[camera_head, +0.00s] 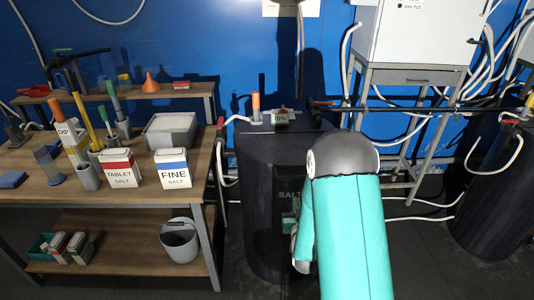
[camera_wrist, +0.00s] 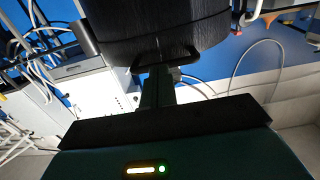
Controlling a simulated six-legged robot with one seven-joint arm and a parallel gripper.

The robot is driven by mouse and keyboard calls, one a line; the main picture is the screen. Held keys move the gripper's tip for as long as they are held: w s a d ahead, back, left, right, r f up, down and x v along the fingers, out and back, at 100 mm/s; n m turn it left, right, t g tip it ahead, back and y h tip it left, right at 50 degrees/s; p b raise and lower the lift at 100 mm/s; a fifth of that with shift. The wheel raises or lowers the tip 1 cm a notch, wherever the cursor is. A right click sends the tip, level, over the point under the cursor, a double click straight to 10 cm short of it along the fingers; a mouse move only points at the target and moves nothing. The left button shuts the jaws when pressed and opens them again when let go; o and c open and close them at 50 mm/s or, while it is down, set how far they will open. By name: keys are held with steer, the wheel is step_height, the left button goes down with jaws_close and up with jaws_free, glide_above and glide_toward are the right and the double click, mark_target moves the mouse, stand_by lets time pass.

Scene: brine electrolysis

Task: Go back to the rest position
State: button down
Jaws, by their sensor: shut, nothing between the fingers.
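My teal and grey arm fills the lower middle of the head view and bends down in front of a black tank (camera_head: 255,180) marked "SALT". My gripper (camera_head: 289,224) shows only partly, low beside the tank's front, with my arm hiding the rest. In the wrist view my gripper (camera_wrist: 157,76) is shut, with nothing seen between its fingers. There the black tank (camera_wrist: 150,25) appears upside down, and a dark loop handle (camera_wrist: 192,60) on it is just by the fingertips. I cannot tell whether they touch.
A wooden workbench (camera_head: 95,190) stands at left with a tablet salt box (camera_head: 120,168), a fine salt box (camera_head: 173,169) and a grey bucket (camera_head: 180,241) below. A white cabinet (camera_head: 418,35) on a metal stand, hoses and another black tank (camera_head: 490,200) are at right. Dark floor shows between them.

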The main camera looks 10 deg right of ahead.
steer(key=s+a+r+n+g+y, duration=0.1)
steer(key=s+a+r+g, duration=0.15)
steer(key=r, duration=0.55)
steer(key=s+a+r+g+y, duration=0.2)
steer(key=a+r+g, duration=0.1)
steer(key=r, duration=0.4)
steer(key=s+a+r+g, duration=0.1)
steer(key=s+r+g, duration=0.1)
steer(key=s, duration=0.6)
steer(key=s+a+r+n+g, duration=0.1)
steer(key=s+a+r+g, duration=0.1)
steer(key=s, duration=0.6)
steer(key=s+a+r+g, duration=0.1)
steer(key=s+r, duration=0.3)
steer(key=s, duration=0.4)
steer(key=shift+s+a+r+g+y, duration=0.3)
steer(key=shift+r+g, duration=0.05)
steer(key=shift+g, duration=0.2)
